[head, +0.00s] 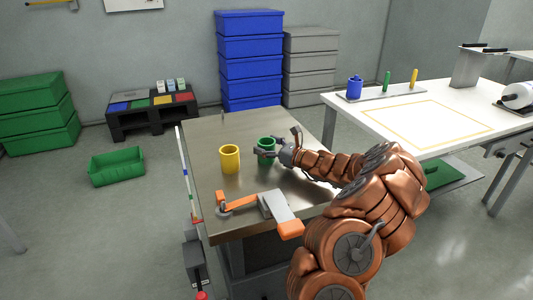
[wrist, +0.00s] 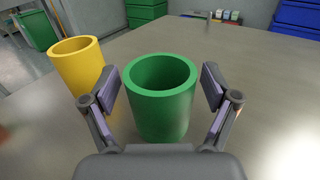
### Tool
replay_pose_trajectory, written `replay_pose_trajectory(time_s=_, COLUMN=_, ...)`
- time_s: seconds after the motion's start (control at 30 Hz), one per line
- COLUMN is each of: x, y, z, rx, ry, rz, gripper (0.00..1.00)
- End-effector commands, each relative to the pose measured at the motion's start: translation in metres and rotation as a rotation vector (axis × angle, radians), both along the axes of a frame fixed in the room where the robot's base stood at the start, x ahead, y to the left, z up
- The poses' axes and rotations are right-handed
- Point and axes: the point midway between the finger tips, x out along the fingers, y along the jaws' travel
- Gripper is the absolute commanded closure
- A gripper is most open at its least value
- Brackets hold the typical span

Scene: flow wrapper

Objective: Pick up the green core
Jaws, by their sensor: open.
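The green core (wrist: 161,115) is a hollow upright cylinder standing on the metal table. In the head view the green core (head: 266,145) stands to the right of the yellow core (head: 229,158), partly hidden by my gripper. My gripper (wrist: 159,85) is open, with one finger on each side of the green core. A gap shows between the core and each finger. In the head view my gripper (head: 270,152) is low over the table at the green core. The yellow core (wrist: 79,65) stands just left of my left finger in the wrist view.
An orange and grey lever device (head: 265,205) lies at the table's front edge. The metal table (head: 205,185) has free room behind the cores. A white table (head: 440,110) to the right holds a tray with a blue core (head: 354,88) and green and yellow pegs.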

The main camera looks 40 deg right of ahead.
Motion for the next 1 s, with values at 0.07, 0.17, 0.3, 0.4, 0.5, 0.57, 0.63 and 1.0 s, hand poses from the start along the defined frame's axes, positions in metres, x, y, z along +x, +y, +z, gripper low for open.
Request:
replay_pose_trajectory(time_s=0.07, x=0.0026, y=0.0009, z=0.0, rx=-0.001, ry=0.0, rz=0.0, gripper=0.13)
replay_pose_trajectory(time_s=0.17, x=0.0028, y=0.0006, z=0.0006, rx=-0.001, ry=0.0, rz=0.0, gripper=0.13)
replay_pose_trajectory(time_s=0.3, x=0.0027, y=0.0006, z=0.0009, rx=-0.002, ry=-0.001, rz=0.0, gripper=0.17)
replay_pose_trajectory(time_s=0.4, x=0.0026, y=0.0005, z=0.0008, rx=-0.002, ry=-0.001, rz=0.0, gripper=0.28)
replay_pose_trajectory(time_s=0.5, x=0.0025, y=0.0006, z=0.0009, rx=-0.002, ry=-0.002, rz=0.0, gripper=0.38)
replay_pose_trajectory(time_s=0.57, x=0.0025, y=0.0006, z=0.0009, rx=-0.002, ry=-0.002, rz=0.0, gripper=0.44)
replay_pose_trajectory(time_s=0.63, x=0.0025, y=0.0005, z=0.0009, rx=-0.002, ry=-0.002, rz=0.0, gripper=0.52)
replay_pose_trajectory(time_s=1.0, x=0.0025, y=0.0005, z=0.001, rx=-0.002, ry=-0.002, rz=0.0, gripper=0.76)
